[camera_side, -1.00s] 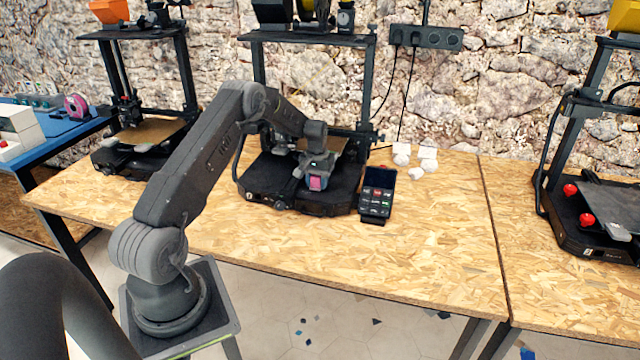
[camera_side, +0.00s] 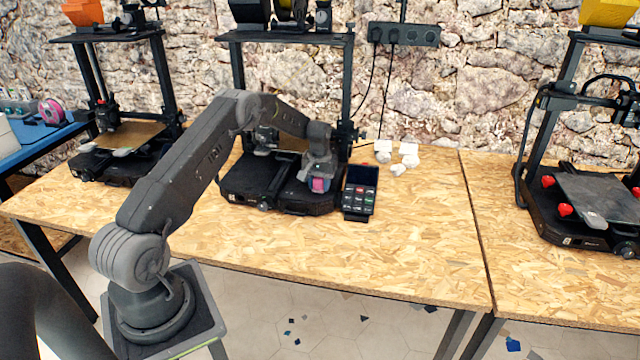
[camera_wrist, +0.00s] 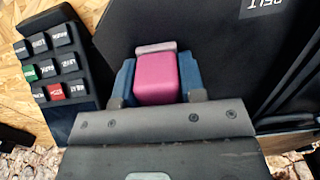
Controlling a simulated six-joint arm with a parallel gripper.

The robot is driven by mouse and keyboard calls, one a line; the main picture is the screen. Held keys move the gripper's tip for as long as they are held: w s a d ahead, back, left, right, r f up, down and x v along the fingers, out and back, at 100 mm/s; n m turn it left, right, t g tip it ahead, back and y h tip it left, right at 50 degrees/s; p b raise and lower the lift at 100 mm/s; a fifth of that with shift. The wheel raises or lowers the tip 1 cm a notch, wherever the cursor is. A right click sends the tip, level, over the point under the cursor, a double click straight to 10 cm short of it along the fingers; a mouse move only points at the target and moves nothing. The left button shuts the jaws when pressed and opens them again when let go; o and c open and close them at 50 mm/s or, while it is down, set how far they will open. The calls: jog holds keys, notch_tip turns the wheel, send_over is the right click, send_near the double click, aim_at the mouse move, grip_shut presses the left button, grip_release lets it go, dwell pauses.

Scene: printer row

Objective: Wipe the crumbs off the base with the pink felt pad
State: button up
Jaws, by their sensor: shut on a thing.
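The pink felt pad (camera_wrist: 157,80) is clamped between the blue fingers of my gripper (camera_wrist: 156,88) in the wrist view, with a paler strip along its far edge. In the side view, my gripper (camera_side: 319,181) points down over the right front part of the middle printer's black base (camera_side: 243,187), and the pad shows as a small pink patch (camera_side: 318,185). I cannot tell whether the pad touches the base. I see no crumbs clearly in either view; any under the pad or gripper are hidden.
A black keypad terminal (camera_side: 360,198) stands close to the right of the base. Crumpled white pieces (camera_side: 398,168) lie behind it. The printer's upright frame (camera_side: 345,95) rises behind my gripper. The wooden table (camera_side: 400,240) is clear in front.

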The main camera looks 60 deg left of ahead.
aim_at(299, 186)
jog(key=shift+s+a, duration=2.2)
jog(key=shift+s, duration=0.05)
jog(key=shift+s+a+r, duration=0.1)
jog(key=shift+a, duration=0.05)
notch_tip(299, 186, up, 8)
